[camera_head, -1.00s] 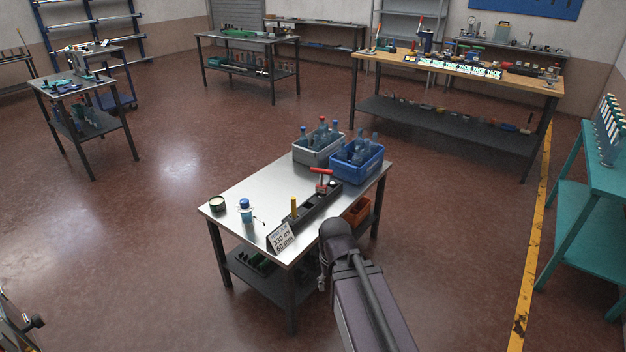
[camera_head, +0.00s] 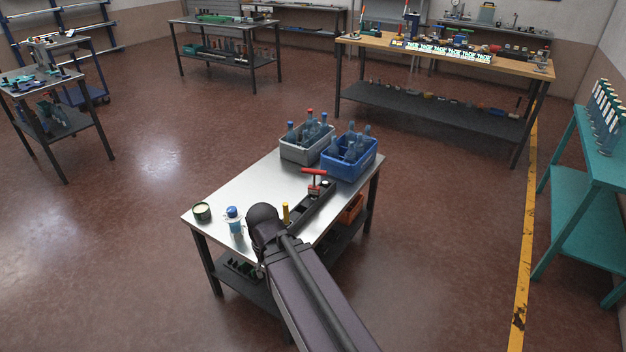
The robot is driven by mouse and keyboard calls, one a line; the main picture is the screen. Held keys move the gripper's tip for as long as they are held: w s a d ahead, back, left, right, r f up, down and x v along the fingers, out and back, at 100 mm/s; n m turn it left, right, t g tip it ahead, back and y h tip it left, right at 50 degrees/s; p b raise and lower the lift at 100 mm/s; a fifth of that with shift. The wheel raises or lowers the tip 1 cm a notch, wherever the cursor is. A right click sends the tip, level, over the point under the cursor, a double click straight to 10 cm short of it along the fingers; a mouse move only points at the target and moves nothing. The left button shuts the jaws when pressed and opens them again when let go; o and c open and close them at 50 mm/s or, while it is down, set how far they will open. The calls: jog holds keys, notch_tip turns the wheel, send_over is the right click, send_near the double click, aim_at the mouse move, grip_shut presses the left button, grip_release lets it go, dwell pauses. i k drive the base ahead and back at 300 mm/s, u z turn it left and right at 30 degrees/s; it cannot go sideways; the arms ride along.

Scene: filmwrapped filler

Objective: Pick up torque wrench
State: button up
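I cannot make out a torque wrench for certain in the head view. A red T-shaped handle (camera_head: 314,172) stands up from a long dark holder (camera_head: 318,203) on the small steel-topped table (camera_head: 248,188). A yellow upright handle (camera_head: 285,212) stands at the holder's near end. My arm reaches in from the bottom over the table's near edge, and its dark rounded joint hides that part of the table. My gripper is not visible, so its fingers cannot be judged.
A grey crate (camera_head: 293,153) and a blue crate (camera_head: 340,169), both holding bottles, stand at the table's far end. A white bottle with a blue cap (camera_head: 234,221) and a small round tin (camera_head: 202,212) stand near the left corner. The tabletop's left middle is clear.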

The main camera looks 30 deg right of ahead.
aim_at(313, 189)
jog(key=z, duration=0.3)
jog(key=i, duration=0.85)
jog(key=z, duration=0.5)
